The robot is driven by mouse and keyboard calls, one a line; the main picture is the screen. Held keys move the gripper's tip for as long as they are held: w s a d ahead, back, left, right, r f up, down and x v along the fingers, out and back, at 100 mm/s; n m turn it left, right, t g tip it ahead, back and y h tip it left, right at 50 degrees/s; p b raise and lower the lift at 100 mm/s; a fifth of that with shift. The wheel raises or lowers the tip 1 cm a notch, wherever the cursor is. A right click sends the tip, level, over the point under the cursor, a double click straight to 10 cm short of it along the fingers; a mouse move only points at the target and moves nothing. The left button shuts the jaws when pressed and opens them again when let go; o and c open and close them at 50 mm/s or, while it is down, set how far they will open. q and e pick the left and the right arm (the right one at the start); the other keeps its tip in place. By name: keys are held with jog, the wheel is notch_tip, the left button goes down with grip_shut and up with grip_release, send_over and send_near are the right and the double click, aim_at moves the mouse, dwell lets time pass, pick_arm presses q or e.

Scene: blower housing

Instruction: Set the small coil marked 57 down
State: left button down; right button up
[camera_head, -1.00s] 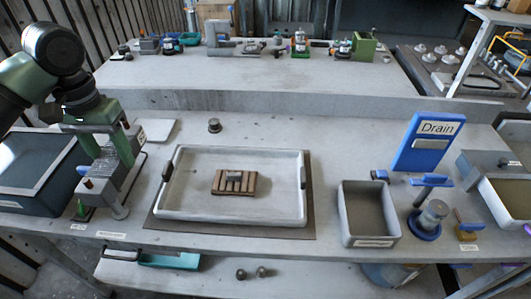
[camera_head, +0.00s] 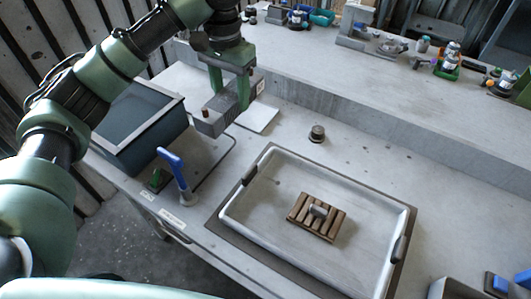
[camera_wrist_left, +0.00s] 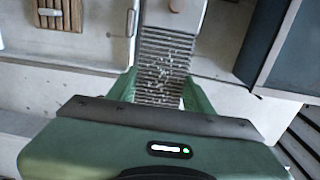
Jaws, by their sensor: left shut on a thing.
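My left gripper (camera_head: 229,92) is shut on a grey, ribbed block, which I take to be the small coil (camera_head: 213,119). A brown knob and a pale label show on it; the number is not readable. In the left wrist view the coil's ribbed top (camera_wrist_left: 165,62) lies between the green fingers (camera_wrist_left: 158,92). The coil is over the bench between the dark bin and the white tray, near a flat white plate (camera_head: 259,117). I cannot tell whether it touches the bench. My right gripper is not in view.
The dark bin (camera_head: 168,97) is left of the coil. A blue-handled tool (camera_head: 174,166) stands in front. The white tray (camera_head: 262,253) holds a slatted wooden rack (camera_head: 302,219). A small round weight (camera_head: 317,134) stands behind the tray, with bare bench around it.

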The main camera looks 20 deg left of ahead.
pick_arm(q)
notch_tip(320, 180, down, 15)
jog(key=shift+r+p, duration=0.2)
jog(key=shift+p, duration=0.35)
jog(key=shift+w+f, duration=0.1)
jog(key=shift+f, duration=2.35)
jog(key=c, duration=0.9)
grip_release()
jog(key=shift+f, duration=0.15)
jog(key=o, duration=0.3)
